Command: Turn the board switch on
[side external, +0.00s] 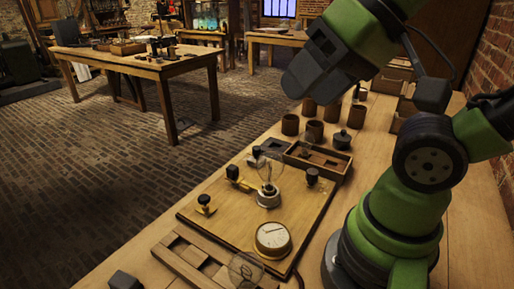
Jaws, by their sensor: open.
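The wooden board (226,231) lies on the bench in front of my arm. At its left far edge is a brass fitting with a black handle (233,173), which looks like the switch; whether its lever is open or closed is too small to tell. A clear glass bulb (268,188) stands in a metal holder near the board's middle. A round white-faced gauge (272,239) sits at the near edge. My gripper (291,88) is high above and beyond the board, apart from everything. It is open, with its fingertips hard to make out.
Another brass post with a black knob (205,203) is left on the board, and a black knob (312,176) is right. A compartmented wooden tray (318,160) and several brown jars (314,131) stand behind. A wooden frame (190,262) lies at the near edge.

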